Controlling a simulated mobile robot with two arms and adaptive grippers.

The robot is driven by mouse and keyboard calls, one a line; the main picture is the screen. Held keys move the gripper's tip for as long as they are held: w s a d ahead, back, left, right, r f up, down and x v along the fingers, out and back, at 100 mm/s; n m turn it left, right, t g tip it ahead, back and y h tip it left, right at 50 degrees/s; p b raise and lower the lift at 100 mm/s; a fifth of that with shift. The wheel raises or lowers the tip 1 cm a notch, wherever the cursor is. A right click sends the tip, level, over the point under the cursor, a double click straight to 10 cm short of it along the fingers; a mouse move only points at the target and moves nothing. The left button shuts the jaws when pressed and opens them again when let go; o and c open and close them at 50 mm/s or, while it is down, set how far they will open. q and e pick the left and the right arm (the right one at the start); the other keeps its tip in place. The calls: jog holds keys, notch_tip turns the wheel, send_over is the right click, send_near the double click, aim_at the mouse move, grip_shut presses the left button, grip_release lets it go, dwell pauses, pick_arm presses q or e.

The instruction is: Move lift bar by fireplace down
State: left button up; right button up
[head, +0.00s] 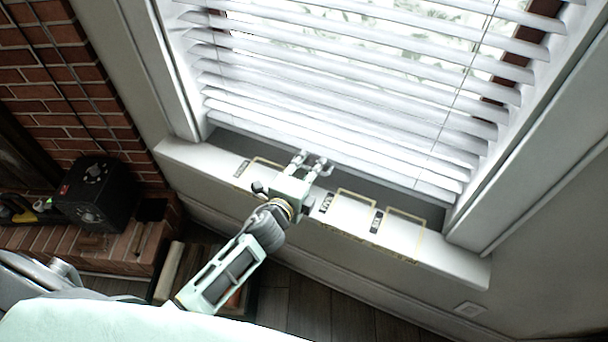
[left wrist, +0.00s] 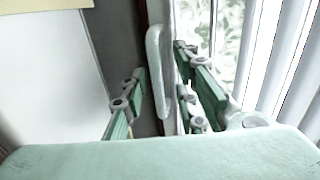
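In the left wrist view a white bar-shaped handle with rounded ends, which looks like the lift bar (left wrist: 155,68), runs upright in the picture along the window's edge. My left gripper (left wrist: 158,72) has one finger on each side of it, with visible gaps, so it appears open around the bar and not closed on it. In the head view my left gripper (head: 311,163) reaches over the sill to the window's bottom, just under the blinds, its fingertips apart. I cannot make out the bar there. My right gripper is in neither view.
White blinds (head: 340,110) hang close above the gripper. The white sill (head: 455,262) carries yellow outlined rectangles and black labels. The brick fireplace (head: 60,85) and a black box (head: 97,193) on its hearth are at the left. Dark wood floor (head: 330,303) lies below.

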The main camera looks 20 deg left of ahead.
pick_arm(q)
jog(key=v, duration=1.1)
jog(key=shift+s, duration=0.3)
jog(key=shift+r, duration=0.1)
